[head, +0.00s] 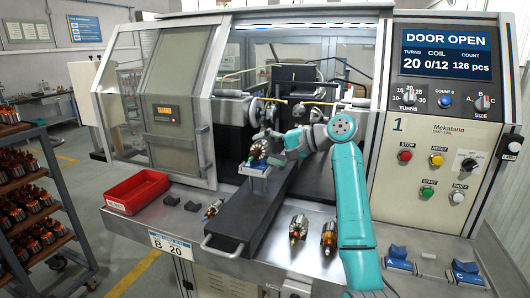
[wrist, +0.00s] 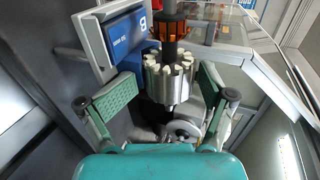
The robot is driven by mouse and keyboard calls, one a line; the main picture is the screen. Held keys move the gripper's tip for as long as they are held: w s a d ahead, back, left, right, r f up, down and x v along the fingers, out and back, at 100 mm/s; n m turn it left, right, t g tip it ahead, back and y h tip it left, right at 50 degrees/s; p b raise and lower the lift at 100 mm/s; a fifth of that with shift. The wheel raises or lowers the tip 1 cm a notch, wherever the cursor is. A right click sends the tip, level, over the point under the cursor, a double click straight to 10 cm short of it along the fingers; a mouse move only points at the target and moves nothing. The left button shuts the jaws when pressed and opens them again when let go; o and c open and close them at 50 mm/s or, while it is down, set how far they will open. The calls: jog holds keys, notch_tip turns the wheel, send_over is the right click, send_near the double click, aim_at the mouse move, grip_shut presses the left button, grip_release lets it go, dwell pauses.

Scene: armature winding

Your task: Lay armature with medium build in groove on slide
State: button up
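An armature (head: 258,151) rests on a blue and white block (head: 254,170) on the dark slide (head: 252,205), toward the machine opening. I see gaps between pads and core. The groove under the armature is hidden, so how fully it is seated cannot be told.
More armatures lie on the table: one left of the slide (head: 212,210), two right of it (head: 298,229) (head: 329,236). A red bin (head: 137,191) stands at left. Blue holders (head: 398,262) (head: 466,272) sit at right. The machine's display (head: 447,52) reads DOOR OPEN.

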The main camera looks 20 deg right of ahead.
jog(key=v, duration=0.8)
jog(key=shift+f, duration=0.1)
dwell(0.7)
